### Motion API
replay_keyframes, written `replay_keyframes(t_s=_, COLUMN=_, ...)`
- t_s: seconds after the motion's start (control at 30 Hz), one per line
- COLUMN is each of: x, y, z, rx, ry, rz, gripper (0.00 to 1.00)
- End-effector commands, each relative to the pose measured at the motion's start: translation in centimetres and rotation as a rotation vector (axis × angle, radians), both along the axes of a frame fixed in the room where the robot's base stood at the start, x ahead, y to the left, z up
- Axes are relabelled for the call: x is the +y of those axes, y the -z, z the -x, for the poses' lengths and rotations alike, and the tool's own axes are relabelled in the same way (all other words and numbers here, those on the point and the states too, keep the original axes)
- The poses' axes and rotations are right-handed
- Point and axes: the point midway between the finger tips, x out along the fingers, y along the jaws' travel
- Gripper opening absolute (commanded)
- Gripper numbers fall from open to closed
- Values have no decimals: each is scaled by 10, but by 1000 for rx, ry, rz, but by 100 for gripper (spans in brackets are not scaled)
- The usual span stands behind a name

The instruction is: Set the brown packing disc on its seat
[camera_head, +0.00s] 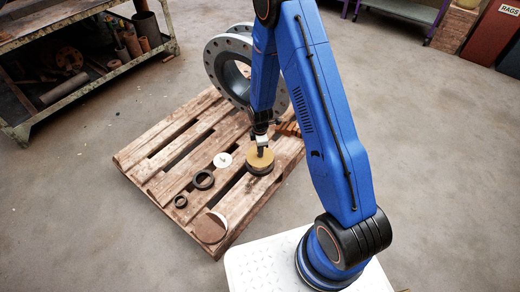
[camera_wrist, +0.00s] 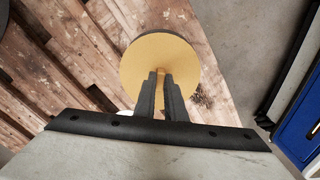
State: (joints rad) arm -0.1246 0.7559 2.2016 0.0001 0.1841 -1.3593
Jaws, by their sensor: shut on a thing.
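The brown packing disc (camera_head: 261,158), golden-tan and round, is at the right part of the pallet in the head view. My gripper (camera_head: 261,147) is above it, shut on a small peg at its middle. In the wrist view the disc (camera_wrist: 158,62) shows face-on beyond the two dark fingers (camera_wrist: 160,74), which close on the peg. A dark round piece (camera_head: 259,171) shows just below the disc in the head view, probably its seat. The disc hides most of it, and I cannot tell whether they touch.
The wooden pallet (camera_head: 165,150) also bears a white disc (camera_head: 222,160), a black ring (camera_head: 203,180), a small dark ring (camera_head: 180,201) and a brown, partly pale disc (camera_head: 209,228). A big grey flanged pipe (camera_head: 216,68) stands at the back. A workbench (camera_head: 75,88) is at left.

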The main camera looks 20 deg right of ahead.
Motion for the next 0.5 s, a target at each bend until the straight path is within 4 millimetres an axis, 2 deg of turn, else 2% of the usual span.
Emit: replay_keyframes(t_s=0.5, x=0, y=28, z=0, rx=1, ry=0, rz=0, gripper=0)
